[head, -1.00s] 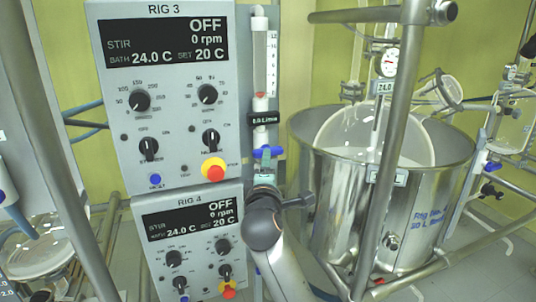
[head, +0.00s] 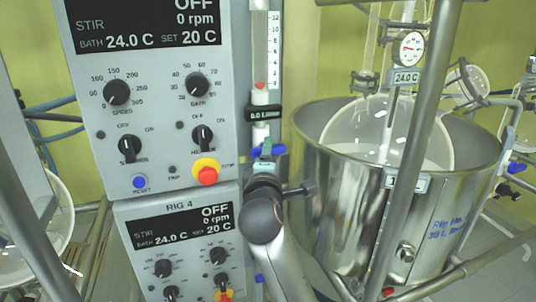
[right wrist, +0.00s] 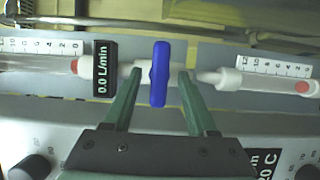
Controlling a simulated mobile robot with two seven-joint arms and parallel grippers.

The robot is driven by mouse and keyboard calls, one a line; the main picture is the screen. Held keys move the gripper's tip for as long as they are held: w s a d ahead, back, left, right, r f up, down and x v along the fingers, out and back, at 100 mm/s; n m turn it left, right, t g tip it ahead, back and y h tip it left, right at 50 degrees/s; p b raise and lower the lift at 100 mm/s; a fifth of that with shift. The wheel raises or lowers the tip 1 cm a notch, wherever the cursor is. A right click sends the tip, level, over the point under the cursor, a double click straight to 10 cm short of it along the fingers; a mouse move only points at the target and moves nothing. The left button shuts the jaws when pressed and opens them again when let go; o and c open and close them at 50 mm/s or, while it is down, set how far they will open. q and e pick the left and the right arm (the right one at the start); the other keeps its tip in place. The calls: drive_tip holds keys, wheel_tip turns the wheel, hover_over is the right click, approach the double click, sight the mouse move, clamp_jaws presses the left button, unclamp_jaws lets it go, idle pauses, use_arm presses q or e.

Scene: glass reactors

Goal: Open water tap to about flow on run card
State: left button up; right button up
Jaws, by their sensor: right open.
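The blue tap handle (right wrist: 160,74) sits on a white pipe below the flow meter. In the right wrist view it lies between the two green fingers of my right gripper (right wrist: 158,92), which is open with a gap on each side. In the head view my right gripper (head: 263,166) is at the tap, partly hiding the blue handle (head: 279,150). The flow meter tube (head: 260,50) has its red float low in the scale. Its display (right wrist: 104,71) reads 0.0 L/min. My left gripper is out of view. No run card is seen.
The RIG 3 control box (head: 157,120) stands close left of the tap, with the RIG 4 box (head: 180,245) below. A steel bath (head: 330,215) with a glass vessel stands right. A slanted steel pole (head: 413,140) crosses in front of it.

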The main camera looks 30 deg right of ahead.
idle(0.3)
clamp_jaws()
idle(0.3)
